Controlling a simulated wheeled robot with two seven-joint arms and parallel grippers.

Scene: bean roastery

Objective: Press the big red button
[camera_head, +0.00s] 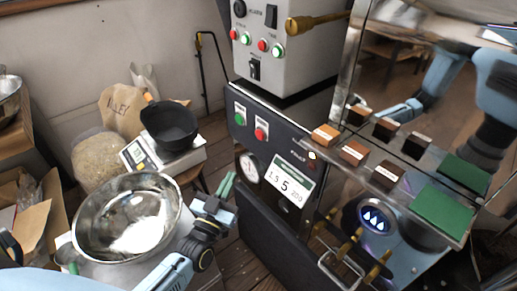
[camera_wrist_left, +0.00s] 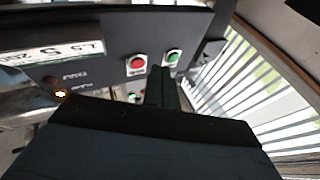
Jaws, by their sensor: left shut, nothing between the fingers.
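The red button (camera_head: 262,134) sits on the dark front panel of the roaster, to the right of a green button (camera_head: 240,116). In the left wrist view the red button (camera_wrist_left: 136,64) is left of the fingertips and the green button (camera_wrist_left: 173,57) is just beyond them. My left gripper (camera_head: 228,184) is shut and empty, with its green fingers pointing up toward the panel. It is below and left of the red button in the head view, apart from it. The fingers also show in the left wrist view (camera_wrist_left: 161,84). My right gripper is not in view.
A steel bowl (camera_head: 128,243) is left of my left gripper. A black pan (camera_head: 170,124) rests on a scale behind. Smaller red and green buttons are on the grey upper box (camera_head: 282,58). A display (camera_head: 290,187) and gauge (camera_head: 249,167) are below the red button.

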